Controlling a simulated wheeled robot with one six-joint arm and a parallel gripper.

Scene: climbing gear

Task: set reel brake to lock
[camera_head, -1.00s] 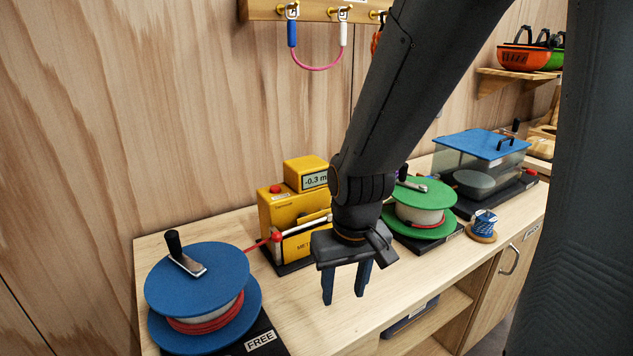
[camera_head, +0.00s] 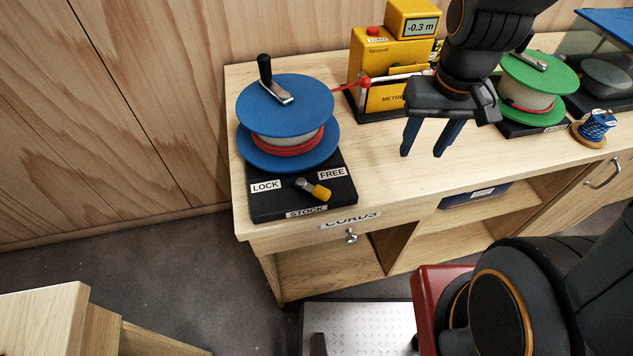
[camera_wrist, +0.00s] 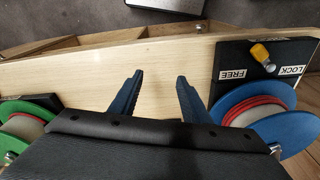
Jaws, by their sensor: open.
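The blue stock reel (camera_head: 287,112) with red cord stands on a black base (camera_head: 262,209) at the bench's left end. The base has LOCK (camera_head: 266,186) on the left and FREE (camera_head: 331,173) on the right. The brake lever (camera_head: 314,189) has a yellow grip and points right, below the FREE label. In the wrist view the lever (camera_wrist: 262,55) is at the upper right, beside the blue reel (camera_wrist: 268,112). My gripper (camera_head: 430,138) is open and empty above the bench, to the right of the reel; its fingers also show in the wrist view (camera_wrist: 158,95).
A yellow meter (camera_head: 385,72) reading -0.3 m stands behind my gripper, with red cord running to it. A green reel (camera_head: 538,80) and a blue spool (camera_head: 594,125) are at right. The bench top (camera_head: 375,165) between reel base and gripper is clear.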

